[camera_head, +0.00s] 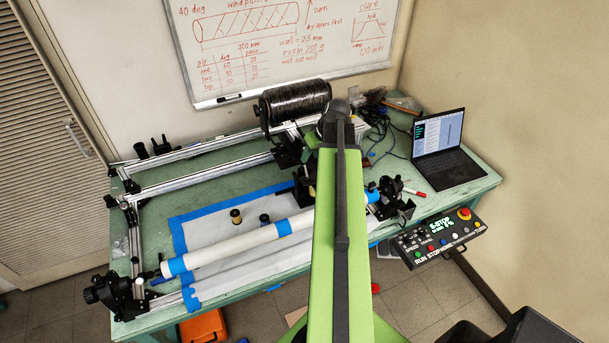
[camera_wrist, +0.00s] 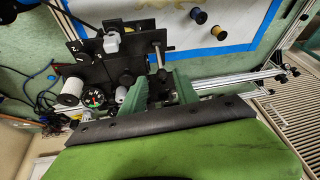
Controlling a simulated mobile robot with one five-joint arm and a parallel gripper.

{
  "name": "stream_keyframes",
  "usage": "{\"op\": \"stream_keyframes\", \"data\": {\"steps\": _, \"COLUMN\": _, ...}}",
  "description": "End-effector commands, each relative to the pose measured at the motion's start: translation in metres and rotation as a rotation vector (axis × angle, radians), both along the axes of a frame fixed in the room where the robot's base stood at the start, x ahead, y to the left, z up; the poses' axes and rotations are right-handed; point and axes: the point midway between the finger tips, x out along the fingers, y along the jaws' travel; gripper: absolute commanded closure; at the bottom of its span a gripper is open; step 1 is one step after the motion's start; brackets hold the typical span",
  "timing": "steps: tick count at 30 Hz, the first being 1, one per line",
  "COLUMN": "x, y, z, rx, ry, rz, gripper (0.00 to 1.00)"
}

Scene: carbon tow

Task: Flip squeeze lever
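My gripper (camera_wrist: 162,86) shows in the wrist view as two green fingers standing apart, with dark parts of a black carriage (camera_wrist: 98,68) seen past the gap. I see nothing clearly held. The carriage carries a white spool (camera_wrist: 69,91), a small round gauge (camera_wrist: 93,98), a grey knob (camera_wrist: 121,94), a white block (camera_wrist: 112,43) and a metal pin (camera_wrist: 159,56). I cannot tell for sure which part is the squeeze lever. In the head view, my green arm (camera_head: 338,240) hides the gripper and part of the carriage.
A white tube (camera_head: 240,245) with blue tape lies along the front of the green bench. A black tow spool (camera_head: 295,102) stands behind. A laptop (camera_head: 450,145) is at the right, with a control box (camera_head: 436,237) on the front edge. Cables lie between.

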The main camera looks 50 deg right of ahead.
Motion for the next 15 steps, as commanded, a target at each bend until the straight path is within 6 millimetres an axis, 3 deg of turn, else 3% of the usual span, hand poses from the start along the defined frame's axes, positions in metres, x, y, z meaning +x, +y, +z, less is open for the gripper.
{"op": "stream_keyframes", "data": {"steps": 1, "x": 0.006, "y": 0.0, "z": -0.022, "rx": 0.0, "ry": 0.0, "rz": 0.001, "gripper": 0.63}}
{"op": "stream_keyframes", "data": {"steps": 6, "x": 0.021, "y": 0.0, "z": -0.057, "rx": 0.0, "ry": 0.0, "rz": 0.003, "gripper": 0.63}}
{"op": "stream_keyframes", "data": {"steps": 10, "x": 0.03, "y": 0.0, "z": -0.073, "rx": 0.0, "ry": 0.0, "rz": 0.002, "gripper": 0.63}}
{"op": "stream_keyframes", "data": {"steps": 15, "x": 0.033, "y": 0.001, "z": -0.075, "rx": 0.0, "ry": 0.0, "rz": 0.002, "gripper": 0.63}}
